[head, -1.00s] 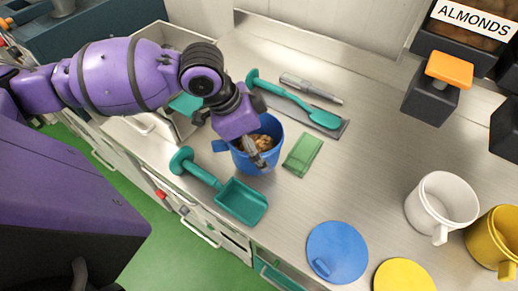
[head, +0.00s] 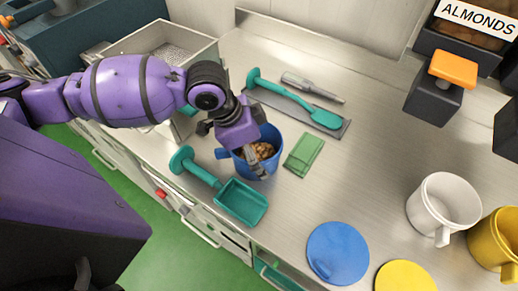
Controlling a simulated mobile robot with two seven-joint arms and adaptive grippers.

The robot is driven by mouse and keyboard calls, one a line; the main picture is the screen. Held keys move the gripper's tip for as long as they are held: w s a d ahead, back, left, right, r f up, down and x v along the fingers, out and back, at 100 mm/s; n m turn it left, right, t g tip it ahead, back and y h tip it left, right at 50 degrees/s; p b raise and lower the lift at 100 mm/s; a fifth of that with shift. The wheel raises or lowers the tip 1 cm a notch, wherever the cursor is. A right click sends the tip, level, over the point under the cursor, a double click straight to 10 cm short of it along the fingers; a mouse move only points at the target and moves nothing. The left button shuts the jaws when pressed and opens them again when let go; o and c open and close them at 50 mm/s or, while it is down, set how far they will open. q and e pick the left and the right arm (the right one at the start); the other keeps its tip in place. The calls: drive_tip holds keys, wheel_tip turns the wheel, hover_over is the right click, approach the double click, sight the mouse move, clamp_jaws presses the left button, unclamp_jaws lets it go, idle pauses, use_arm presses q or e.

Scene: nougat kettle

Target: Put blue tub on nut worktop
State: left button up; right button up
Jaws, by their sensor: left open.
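The blue tub (head: 268,136) stands upright on the metal worktop (head: 360,150) and holds brown nuts (head: 262,151). A blue handle sticks out on its left side. My left gripper (head: 254,168) is open and reaches down at the tub from the upper left. One finger shows at the tub's near side; the other is partly hidden, and I cannot tell whether they touch the tub. My right gripper is not in view.
A teal scoop (head: 240,201) lies close in front of the tub. A blue lid (head: 337,252), white tub (head: 443,208) and yellow tub (head: 496,244) are farther right. An almond dispenser (head: 448,80) hangs upper right.

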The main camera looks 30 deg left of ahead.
use_arm(q)
drive_tip(key=shift+r, duration=0.1)
drive_tip(key=p+v, duration=0.2)
drive_tip(key=v, duration=1)
